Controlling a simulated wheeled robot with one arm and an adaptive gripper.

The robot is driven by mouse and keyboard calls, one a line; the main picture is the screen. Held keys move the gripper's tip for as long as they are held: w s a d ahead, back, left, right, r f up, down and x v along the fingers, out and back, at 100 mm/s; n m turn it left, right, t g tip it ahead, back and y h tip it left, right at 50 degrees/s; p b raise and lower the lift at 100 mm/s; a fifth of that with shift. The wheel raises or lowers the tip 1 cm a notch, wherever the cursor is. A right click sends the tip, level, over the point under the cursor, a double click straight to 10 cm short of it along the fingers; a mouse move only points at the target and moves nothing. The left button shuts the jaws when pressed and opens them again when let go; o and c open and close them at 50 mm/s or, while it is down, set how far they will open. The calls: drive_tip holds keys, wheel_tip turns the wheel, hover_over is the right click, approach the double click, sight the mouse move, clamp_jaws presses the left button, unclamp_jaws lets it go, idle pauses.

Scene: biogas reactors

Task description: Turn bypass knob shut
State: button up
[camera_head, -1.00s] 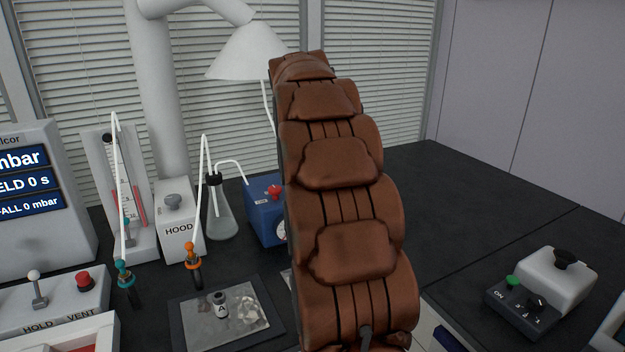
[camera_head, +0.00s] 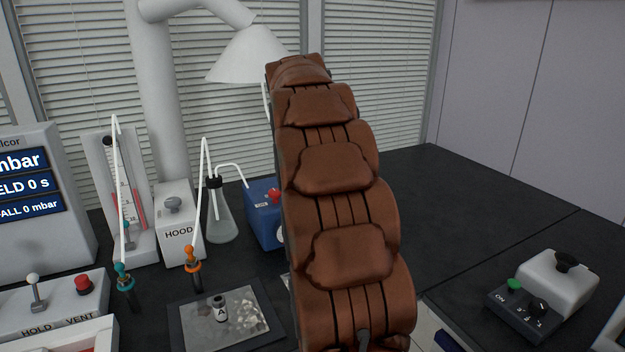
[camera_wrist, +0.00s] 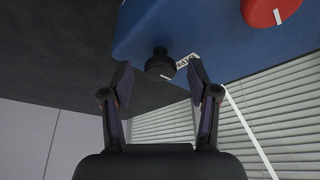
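The black bypass knob (camera_wrist: 159,65) sticks out from a blue box (camera_wrist: 190,25) in the wrist view, with a partly hidden white label (camera_wrist: 184,62) beside it. My gripper (camera_wrist: 159,77) is open, its two fingertips to the left and right of the knob, with gaps showing on both sides. I cannot tell how deep the knob sits between them. In the head view the blue box (camera_head: 260,228) stands left of my brown arm, which hides its right part, the bypass knob and my gripper.
A red knob (camera_wrist: 266,10) is on the same box, also seen in the head view (camera_head: 274,196). A flask (camera_head: 220,212) with tubing and the HOOD unit (camera_head: 178,240) stand left of it. A dark plate (camera_head: 275,310) lies in front.

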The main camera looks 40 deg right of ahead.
drive_tip(key=shift+r, duration=0.1)
drive_tip(key=v, duration=1.2)
idle(0.9)
drive_tip(key=s+a+f+n+g+y, duration=0.1)
drive_tip(key=s+a+f+n, duration=0.2)
drive_tip(key=a, duration=0.6)
drive_tip(key=s+a+f+n+g+y, duration=0.1)
drive_tip(key=s+a+f+n, duration=0.2)
drive_tip(key=s+a+f, duration=0.5)
drive_tip(key=s+a+f+n+g+y, duration=0.1)
drive_tip(key=s+a+f+n, duration=0.2)
drive_tip(key=s+a+f, duration=0.3)
drive_tip(key=shift+a+f+n+y, duration=0.2)
drive_tip(key=shift+a+f, duration=0.6)
drive_tip(key=shift+a, duration=0.3)
drive_tip(key=shift+a+f+n+y, duration=0.2)
drive_tip(key=shift+a+f, duration=0.55)
drive_tip(key=shift+a, duration=0.3)
drive_tip(key=s+a+f+n+g, duration=0.1)
drive_tip(key=s+a+f+n, duration=0.1)
drive_tip(key=s+a+f, duration=0.3)
drive_tip(key=s+f+n+g, duration=0.1)
drive_tip(key=s+f, duration=0.2)
drive_tip(key=s, duration=0.4)
wheel_tip(320, 180, up, 15)
drive_tip(key=t+p, duration=0.1)
drive_tip(key=p, duration=1.2)
drive_tip(key=shift+w+a+f, duration=0.2)
drive_tip(key=shift+w, duration=0.05)
drive_tip(key=shift+c, duration=0.2)
